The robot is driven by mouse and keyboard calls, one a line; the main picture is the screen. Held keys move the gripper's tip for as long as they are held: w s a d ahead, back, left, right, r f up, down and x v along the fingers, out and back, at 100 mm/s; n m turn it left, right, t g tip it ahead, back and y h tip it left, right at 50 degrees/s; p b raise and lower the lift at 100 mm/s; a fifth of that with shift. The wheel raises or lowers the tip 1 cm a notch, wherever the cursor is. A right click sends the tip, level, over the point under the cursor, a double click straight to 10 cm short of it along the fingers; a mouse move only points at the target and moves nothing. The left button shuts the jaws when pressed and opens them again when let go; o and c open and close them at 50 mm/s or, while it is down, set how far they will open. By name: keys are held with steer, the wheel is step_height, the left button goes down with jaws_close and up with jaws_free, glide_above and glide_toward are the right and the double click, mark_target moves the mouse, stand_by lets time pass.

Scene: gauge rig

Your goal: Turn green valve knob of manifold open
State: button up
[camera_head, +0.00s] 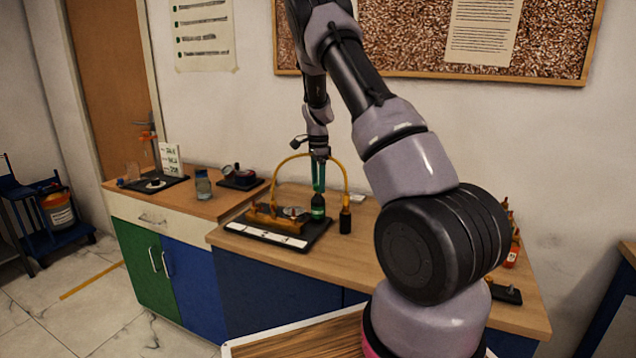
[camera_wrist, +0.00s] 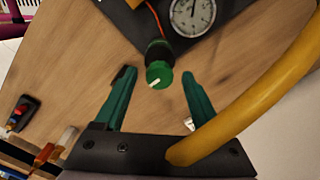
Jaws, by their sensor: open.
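The green valve knob (camera_wrist: 160,75) shows in the wrist view as a round green cap with a white mark, on a dark body beside a dial gauge (camera_wrist: 192,14). In the head view, the manifold (camera_head: 264,217) is a brass-coloured body on a black base plate with a white strip. My gripper (camera_head: 319,188) points down over the dark valve body (camera_head: 318,210) at the manifold's right. Its teal fingers are open in the wrist view (camera_wrist: 157,78), one on each side of the knob, with gaps visible. Whether the fingers reach down to knob height is hard to tell.
A yellow hose (camera_head: 346,180) arches close to my gripper and crosses the right of the wrist view. A black cylinder (camera_head: 345,221) stands right of the manifold. A jar (camera_head: 203,185) and small devices sit on the left counter.

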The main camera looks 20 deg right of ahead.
jaws_close()
stand_by(0.4)
steer(key=n, duration=0.4)
steer(key=shift+n, duration=0.4)
steer(key=n, duration=0.4)
steer(key=shift+n, duration=0.3)
steer(key=n, duration=0.4)
steer(key=shift+n, duration=2.2)
